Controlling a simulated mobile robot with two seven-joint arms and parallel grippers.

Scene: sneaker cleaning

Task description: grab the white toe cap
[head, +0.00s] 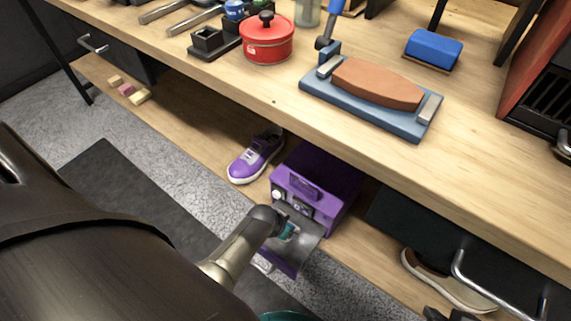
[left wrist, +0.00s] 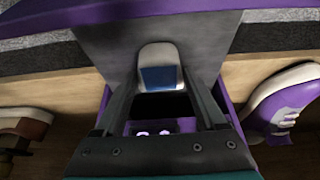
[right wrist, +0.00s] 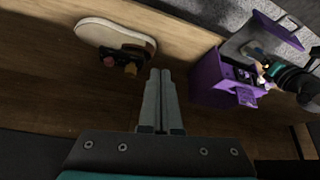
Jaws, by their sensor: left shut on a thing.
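A small rounded white piece with a blue face, which looks like the white toe cap (left wrist: 158,54), sits between the fingers of my left gripper (left wrist: 160,88) in the left wrist view. My left gripper is shut on it, over the grey open door (right wrist: 240,42) of a purple box machine (head: 330,182). My arm hides much of this in the head view. My right gripper (right wrist: 155,80) is shut and empty. Its tips point towards a shoe with a beige sole (right wrist: 115,34) on the lower shelf, which also shows in the head view (head: 440,278).
A purple sneaker (head: 256,154) stands on the lower shelf left of the machine. The worktop (head: 215,85) overhangs this shelf. It carries a red pot (head: 267,42) and a blue holder with a brown block (head: 376,84). Drawer handles (head: 485,292) stick out at the right.

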